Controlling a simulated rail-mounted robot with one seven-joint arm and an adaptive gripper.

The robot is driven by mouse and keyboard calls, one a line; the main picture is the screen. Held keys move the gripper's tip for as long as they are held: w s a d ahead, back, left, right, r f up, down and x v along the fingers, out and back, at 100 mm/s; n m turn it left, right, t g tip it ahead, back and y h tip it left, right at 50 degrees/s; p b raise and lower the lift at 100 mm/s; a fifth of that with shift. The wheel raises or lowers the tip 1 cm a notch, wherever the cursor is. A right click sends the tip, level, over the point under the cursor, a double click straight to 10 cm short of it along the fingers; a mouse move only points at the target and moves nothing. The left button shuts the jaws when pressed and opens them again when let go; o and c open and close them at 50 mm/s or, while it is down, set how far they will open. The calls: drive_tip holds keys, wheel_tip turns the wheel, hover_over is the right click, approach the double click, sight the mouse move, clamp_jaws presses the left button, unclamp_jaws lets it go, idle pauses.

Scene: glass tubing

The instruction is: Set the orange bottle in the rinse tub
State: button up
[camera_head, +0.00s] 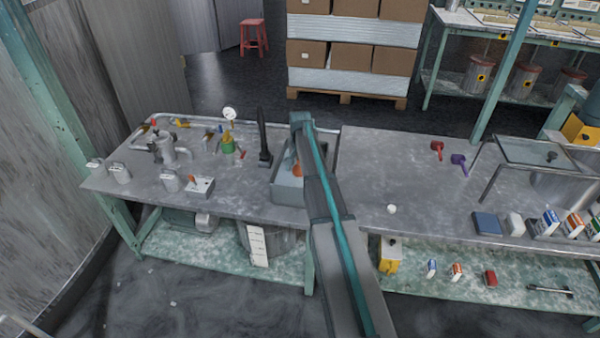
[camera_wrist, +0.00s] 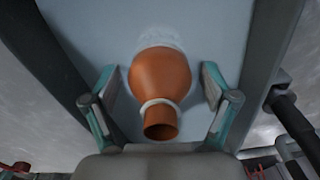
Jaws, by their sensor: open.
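The orange bottle (camera_wrist: 160,75) has a round body, a narrow neck and a pale ring around the neck. In the wrist view it sits between the two fingers of my gripper (camera_wrist: 158,90), which are open with a gap on each side of it. Behind it is the pale blue-grey floor of the rinse tub (camera_wrist: 215,30). In the head view the rinse tub (camera_head: 286,194) is a grey basin in the bench, and a bit of the orange bottle (camera_head: 297,170) shows inside it beside my arm. My arm hides the gripper and much of the tub there.
A tall black post (camera_head: 264,140) stands just left of the tub. Metal fittings (camera_head: 170,150) and a green-and-yellow item (camera_head: 228,144) are farther left on the bench. A white ball (camera_head: 392,209) lies on the mostly clear right bench (camera_head: 380,165), with red and purple pieces farther back.

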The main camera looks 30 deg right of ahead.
wheel_tip(320, 180, up, 11)
drive_tip(key=shift+r+b, duration=0.1)
drive_tip(key=shift+b, duration=0.4)
